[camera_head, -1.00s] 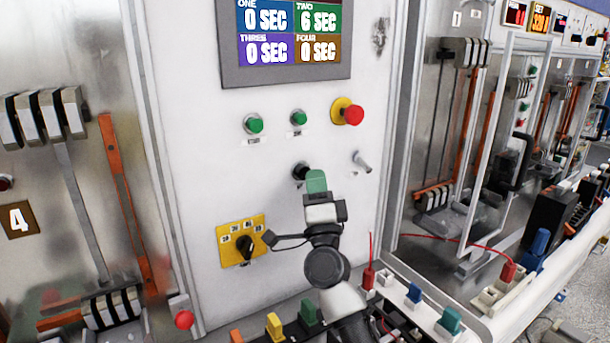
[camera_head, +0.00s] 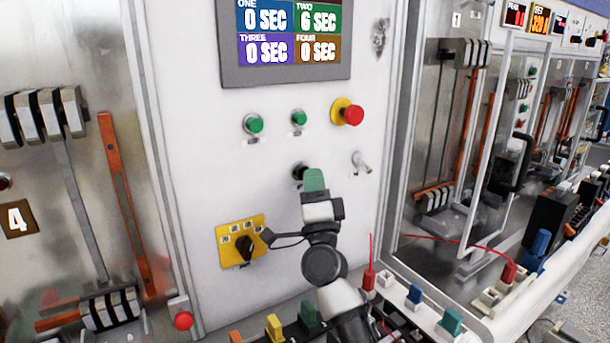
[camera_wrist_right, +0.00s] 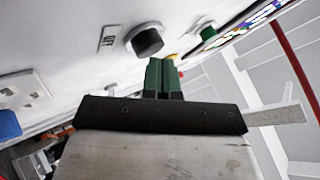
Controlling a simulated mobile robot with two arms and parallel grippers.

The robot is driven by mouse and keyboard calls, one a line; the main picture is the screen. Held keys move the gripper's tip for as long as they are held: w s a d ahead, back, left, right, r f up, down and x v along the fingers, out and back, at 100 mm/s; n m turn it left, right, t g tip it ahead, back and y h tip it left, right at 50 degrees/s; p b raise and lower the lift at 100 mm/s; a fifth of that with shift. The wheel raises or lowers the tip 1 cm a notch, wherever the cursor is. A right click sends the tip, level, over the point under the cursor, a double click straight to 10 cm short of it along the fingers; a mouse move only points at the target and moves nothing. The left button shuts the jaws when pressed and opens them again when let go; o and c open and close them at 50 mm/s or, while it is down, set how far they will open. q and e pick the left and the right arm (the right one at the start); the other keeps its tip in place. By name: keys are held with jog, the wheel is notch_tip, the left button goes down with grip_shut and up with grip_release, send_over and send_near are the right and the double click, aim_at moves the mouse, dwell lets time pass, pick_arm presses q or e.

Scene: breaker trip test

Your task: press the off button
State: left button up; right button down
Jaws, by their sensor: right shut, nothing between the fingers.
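The off button is a round black button (camera_head: 298,171) in a metal collar on the white panel, below the two green buttons. In the right wrist view, the black button (camera_wrist_right: 147,40) stands beside a small label reading OFF (camera_wrist_right: 110,38). My right gripper (camera_head: 314,180) has green fingertips and overlaps the button's lower right in the head view. In the wrist view the right gripper (camera_wrist_right: 164,74) is shut and empty, its tips close to the button. I cannot tell whether they touch it. My left gripper is out of view.
Two green buttons (camera_head: 255,125) (camera_head: 299,118) and a red emergency button (camera_head: 351,114) sit above. A metal toggle (camera_head: 361,163) is to the right. A yellow-plated selector (camera_head: 240,242) is lower left. A timer display (camera_head: 287,32) is on top. Coloured terminals (camera_head: 415,293) line the lower ledge.

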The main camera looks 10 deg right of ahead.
jog(key=shift+w, duration=0.2)
jog(key=shift+s+r, duration=0.1)
jog(key=shift+s, duration=0.05)
dwell(0.3)
jog(key=shift+s+d+p, duration=0.3)
jog(key=shift+s+p, duration=0.25)
jog(key=shift+s, duration=0.15)
jog(key=s+p, duration=0.1)
jog(key=s+d, duration=0.1)
jog(key=s, duration=0.1)
jog(key=s+d+p, duration=0.1)
jog(key=shift+s+p, duration=0.3)
jog(key=shift+s, duration=0.05)
dwell(0.5)
